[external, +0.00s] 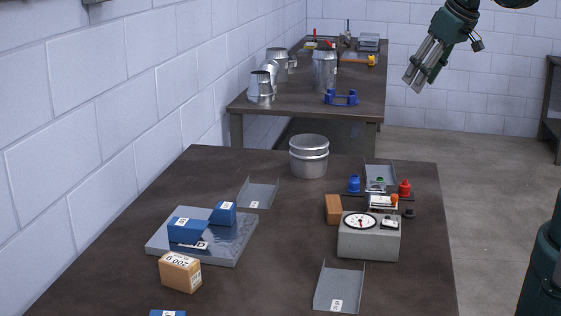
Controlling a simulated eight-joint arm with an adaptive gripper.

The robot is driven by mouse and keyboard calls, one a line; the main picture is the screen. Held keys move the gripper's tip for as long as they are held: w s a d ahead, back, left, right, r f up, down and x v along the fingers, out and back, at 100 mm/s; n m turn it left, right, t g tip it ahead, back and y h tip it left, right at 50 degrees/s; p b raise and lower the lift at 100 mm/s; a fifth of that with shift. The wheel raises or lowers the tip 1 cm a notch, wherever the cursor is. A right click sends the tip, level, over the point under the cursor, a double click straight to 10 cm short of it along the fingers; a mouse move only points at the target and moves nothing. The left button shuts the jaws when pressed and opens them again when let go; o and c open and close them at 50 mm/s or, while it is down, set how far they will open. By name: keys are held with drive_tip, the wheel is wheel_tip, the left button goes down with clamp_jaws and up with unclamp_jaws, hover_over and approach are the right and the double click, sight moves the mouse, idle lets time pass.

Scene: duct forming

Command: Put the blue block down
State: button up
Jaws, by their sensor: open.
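Three blue blocks show in the external view. A larger blue block (188,230) with a white label and a smaller blue block (223,213) rest on a grey metal plate (222,251) at the left of the near table. Another blue block (167,313) is cut off by the bottom edge of the picture. My gripper (414,84) is raised at the upper right, far from all the blocks. It points down and to the left. It is open, and I see nothing held in it.
The near table (270,285) also holds a wooden block (180,272), a dial scale (368,242), two metal trays (258,193) (339,292), a metal duct piece (309,157) and small coloured parts. The table's middle is clear. A second table (300,108) stands behind.

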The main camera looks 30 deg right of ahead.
drive_tip(key=s+d+f+m, duration=0.1)
drive_tip(key=s+d+f, duration=0.1)
drive_tip(key=s, duration=0.3)
drive_tip(key=s+d+f+t, duration=0.1)
drive_tip(key=s+d+f, duration=0.2)
drive_tip(key=s+d, duration=0.1)
drive_tip(key=shift+s+d+m+h, duration=0.4)
drive_tip(key=shift+d, duration=0.25)
wheel_tip(320, 180, down, 21)
drive_tip(key=b, duration=2.1)
idle(3.5)
